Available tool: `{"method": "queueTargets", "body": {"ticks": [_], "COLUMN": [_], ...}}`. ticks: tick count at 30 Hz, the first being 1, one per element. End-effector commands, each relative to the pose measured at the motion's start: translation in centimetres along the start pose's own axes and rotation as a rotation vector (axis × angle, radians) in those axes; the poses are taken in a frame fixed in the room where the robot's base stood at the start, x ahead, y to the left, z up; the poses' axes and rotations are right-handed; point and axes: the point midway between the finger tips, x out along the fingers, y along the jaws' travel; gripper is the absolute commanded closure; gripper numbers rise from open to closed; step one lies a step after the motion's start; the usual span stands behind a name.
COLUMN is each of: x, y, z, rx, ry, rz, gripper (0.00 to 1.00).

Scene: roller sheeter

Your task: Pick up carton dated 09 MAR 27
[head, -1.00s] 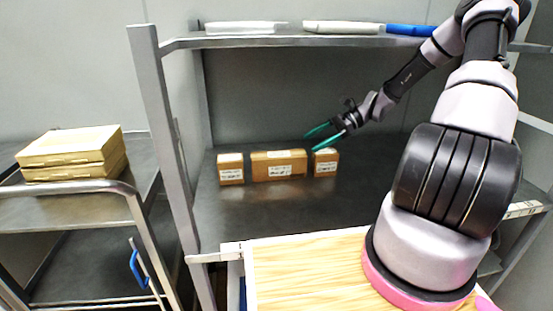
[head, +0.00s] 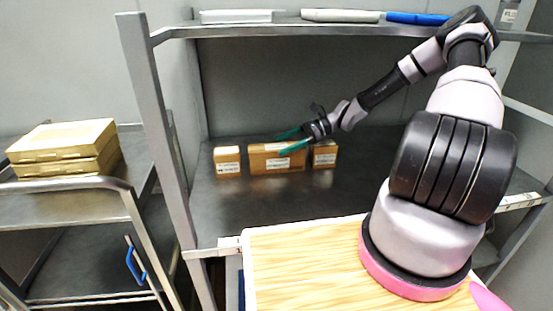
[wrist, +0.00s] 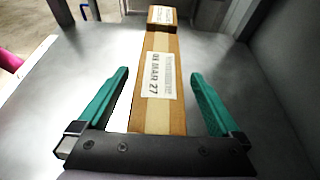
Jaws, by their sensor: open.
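A long brown carton (head: 262,160) stands in the middle of a row on the grey shelf in the head view. Its white label reads what looks like 09 MAR 27 in the wrist view (wrist: 157,85), though the first digits are blurred. My gripper (head: 283,143) reaches in from the right over this carton. Its green fingers are open and empty in the wrist view (wrist: 158,76), one on each side of the carton with gaps between. I cannot tell how far the fingertips are above it.
A small carton (head: 227,161) stands left of the long one; it shows beyond it in the wrist view (wrist: 162,16). Another small carton (head: 324,156) is close on the right. An upper shelf (head: 300,31) runs above. The shelf front is clear.

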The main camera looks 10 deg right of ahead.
Motion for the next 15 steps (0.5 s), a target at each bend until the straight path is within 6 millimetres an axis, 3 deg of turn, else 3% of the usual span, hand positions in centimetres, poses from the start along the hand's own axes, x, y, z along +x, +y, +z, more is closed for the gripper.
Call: {"method": "queueTargets", "body": {"ticks": [8,9,15], "x": [0.59,0.59,0.58], "y": [-0.01,-0.01,-0.01], "z": [-0.03,-0.03,-0.03], "rx": [0.000,0.000,0.000], "ry": [0.002,0.002,0.002], "rz": [-0.001,-0.001,-0.001], "gripper": [0.00,0.04,0.80]}}
